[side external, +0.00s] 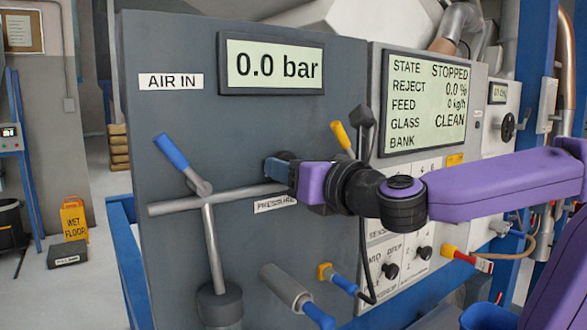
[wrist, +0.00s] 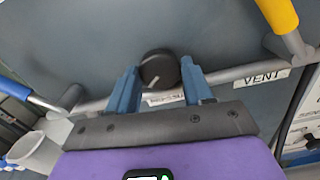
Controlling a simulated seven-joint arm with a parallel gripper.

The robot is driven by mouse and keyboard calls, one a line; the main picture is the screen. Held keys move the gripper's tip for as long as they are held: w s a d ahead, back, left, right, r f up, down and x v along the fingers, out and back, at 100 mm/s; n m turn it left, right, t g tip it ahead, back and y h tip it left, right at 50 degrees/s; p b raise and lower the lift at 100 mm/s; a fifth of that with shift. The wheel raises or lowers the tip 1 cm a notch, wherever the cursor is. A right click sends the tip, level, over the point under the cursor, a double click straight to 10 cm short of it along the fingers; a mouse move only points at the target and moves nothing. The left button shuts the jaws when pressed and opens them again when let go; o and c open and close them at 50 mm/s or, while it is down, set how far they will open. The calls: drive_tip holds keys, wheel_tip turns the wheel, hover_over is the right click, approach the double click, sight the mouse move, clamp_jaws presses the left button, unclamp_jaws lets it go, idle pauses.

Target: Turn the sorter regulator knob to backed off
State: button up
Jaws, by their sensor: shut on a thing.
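The display (side external: 275,64) above reads 0.0 bar.
A blue-handled valve (side external: 172,152) sits on the pipe to the left, and a yellow-handled valve (side external: 341,137) is close above my wrist. A status screen (side external: 428,100) reads STOPPED, 0.0 % reject, 0 kg/h feed, glass CLEAN. A filter bowl (side external: 219,306) hangs below left.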

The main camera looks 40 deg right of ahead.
drive_tip(key=o, duration=1)
drive_tip(key=s, duration=1.7)
drive_tip(key=shift+s, duration=0.25)
drive_tip(key=w+d+f+m+g+h, duration=0.15)
drive_tip(key=d+f+m+g, duration=0.3)
drive_tip(key=f, duration=0.45)
drive_tip(key=w+d+f+m+g+y, duration=0.1)
drive_tip(key=w+d+f+m+g, duration=0.3)
drive_tip(key=f, duration=0.6)
drive_tip(key=s+d+f+m+g, duration=0.2)
drive_tip(key=s+f+m+g, duration=0.1)
drive_tip(key=s+m, duration=0.1)
drive_tip(key=s+d+f+m+g, duration=0.3)
drive_tip(key=s+f+m, duration=0.1)
drive_tip(key=s+m, duration=0.1)
drive_tip(key=s+d+f+m+g+y, duration=0.1)
drive_tip(key=s+d+f+m+g, duration=0.2)
drive_tip(key=s, duration=0.3)
drive_tip(key=shift+s+d+f+m, duration=0.1)
drive_tip(key=shift+s+f+m, duration=0.25)
drive_tip(key=shift+m, duration=0.5)
